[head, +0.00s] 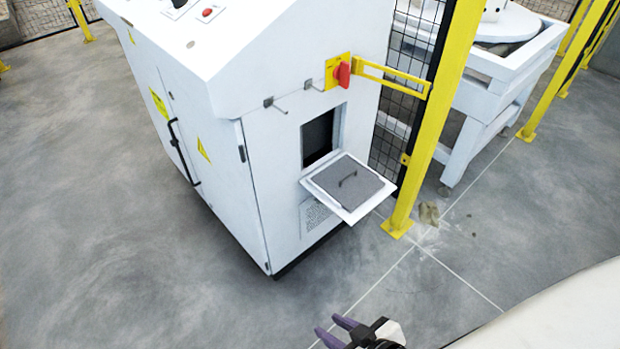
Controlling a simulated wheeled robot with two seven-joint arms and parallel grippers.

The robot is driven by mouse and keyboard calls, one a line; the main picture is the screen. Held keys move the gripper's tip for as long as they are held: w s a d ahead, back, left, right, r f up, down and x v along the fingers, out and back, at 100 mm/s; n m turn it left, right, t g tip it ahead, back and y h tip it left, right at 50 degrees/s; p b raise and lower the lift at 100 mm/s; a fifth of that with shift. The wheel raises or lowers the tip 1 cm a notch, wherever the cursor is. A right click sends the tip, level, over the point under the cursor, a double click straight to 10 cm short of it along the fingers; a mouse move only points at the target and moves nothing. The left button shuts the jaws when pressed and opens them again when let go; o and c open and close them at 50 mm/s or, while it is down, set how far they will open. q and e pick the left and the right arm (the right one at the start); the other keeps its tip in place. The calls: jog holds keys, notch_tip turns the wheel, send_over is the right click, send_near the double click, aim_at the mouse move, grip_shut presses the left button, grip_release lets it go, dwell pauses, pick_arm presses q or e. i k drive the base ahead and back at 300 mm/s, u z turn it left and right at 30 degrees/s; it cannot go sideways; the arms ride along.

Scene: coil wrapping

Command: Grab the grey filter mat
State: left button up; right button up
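The grey filter mat (362,188) lies flat on a white fold-down flap (317,186) at the side of the white cabinet. My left gripper is not in the picture.
The white cabinet (215,150) has a dark opening (317,138) behind the flap. A red switch (343,75) and two hooks sit above it. A yellow fence post (430,130) stands close right of the flap. Grey floor (200,300) is clear in front.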

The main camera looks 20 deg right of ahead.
aim_at(347, 182)
jog(key=u, duration=1)
jog(key=i, duration=2.05)
jog(key=z, duration=2.95)
jog(key=i, duration=0.5)
jog(key=u, duration=0.05)
